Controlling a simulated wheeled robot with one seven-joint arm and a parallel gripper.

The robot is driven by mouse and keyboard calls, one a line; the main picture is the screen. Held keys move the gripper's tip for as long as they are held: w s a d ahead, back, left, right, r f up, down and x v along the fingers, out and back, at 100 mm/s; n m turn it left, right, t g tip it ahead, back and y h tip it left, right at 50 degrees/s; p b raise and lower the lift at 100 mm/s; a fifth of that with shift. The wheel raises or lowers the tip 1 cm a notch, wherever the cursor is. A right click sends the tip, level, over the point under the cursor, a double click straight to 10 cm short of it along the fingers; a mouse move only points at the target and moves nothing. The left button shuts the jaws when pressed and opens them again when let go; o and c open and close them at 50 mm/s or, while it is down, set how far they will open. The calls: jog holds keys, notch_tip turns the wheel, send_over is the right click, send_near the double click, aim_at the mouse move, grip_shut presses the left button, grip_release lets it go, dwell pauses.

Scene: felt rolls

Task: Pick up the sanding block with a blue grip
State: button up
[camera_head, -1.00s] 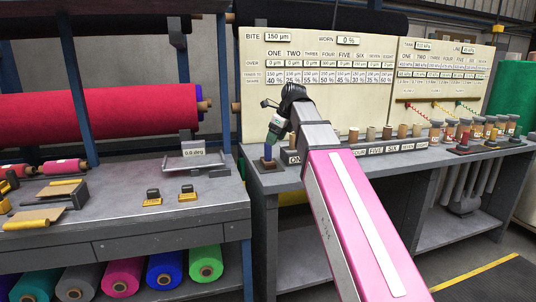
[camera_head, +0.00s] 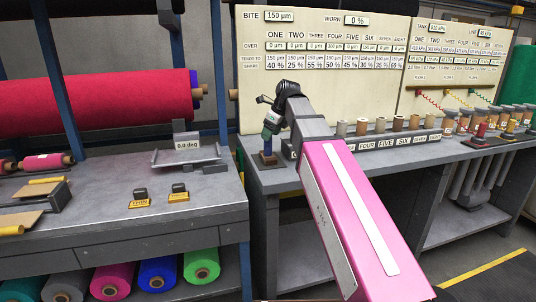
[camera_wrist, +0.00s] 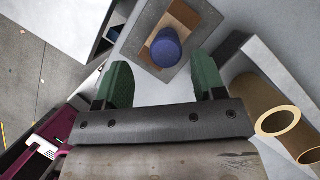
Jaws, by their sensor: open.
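The sanding block with a blue grip stands upright on the near left corner of the right bench. In the head view its blue grip (camera_head: 267,145) rises from a brown base, just under my gripper (camera_head: 271,125). In the wrist view I look down on the round blue top (camera_wrist: 166,48) and the brown block around it, on a grey square plate. My gripper's two green fingers (camera_wrist: 160,72) are open, one to each side of the grip's line. The grip shows just ahead of the fingertips, with no visible contact.
Tan cylinders (camera_head: 341,128) stand in a row behind numbered labels to the right; two tan rings (camera_wrist: 278,122) are close to the right finger in the wrist view. A white labelled board (camera_head: 320,70) rises behind. The left bench (camera_head: 110,205) holds two small black-topped blocks (camera_head: 179,189).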

aim_at(268, 148)
jog(key=shift+w+x, duration=0.2)
jog(key=shift+x, duration=1.15)
jog(key=shift+w+x, duration=0.2)
jog(key=shift+x, duration=1.2)
jog(key=shift+r, duration=0.15)
jog(key=c, duration=1.2)
